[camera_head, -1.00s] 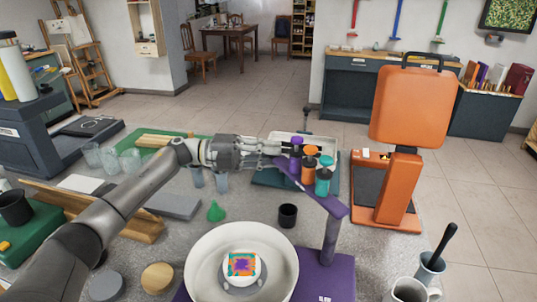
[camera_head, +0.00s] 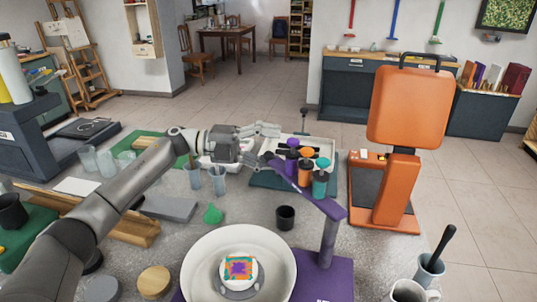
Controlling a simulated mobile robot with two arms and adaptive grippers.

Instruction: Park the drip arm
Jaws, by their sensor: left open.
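The drip arm (camera_head: 333,207) is a flat purple bar on a purple post (camera_head: 328,242), which rises at the right of the white basin (camera_head: 197,262). It carries a purple bottle (camera_head: 291,161), an orange bottle (camera_head: 304,174) and a teal bottle (camera_head: 319,186), and reaches back and left, away from above the basin. A block with a multicoloured pattern (camera_head: 238,269) sits in the basin. My left gripper (camera_head: 275,145) is open, with its fingers spread beside the drip arm's far end and purple bottle. Whether they touch is unclear. My right gripper is not in view.
A white tray (camera_head: 325,147) lies behind the bottles, and an orange press (camera_head: 408,108) stands to the right. Clear cups (camera_head: 217,181) are beneath my left arm.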

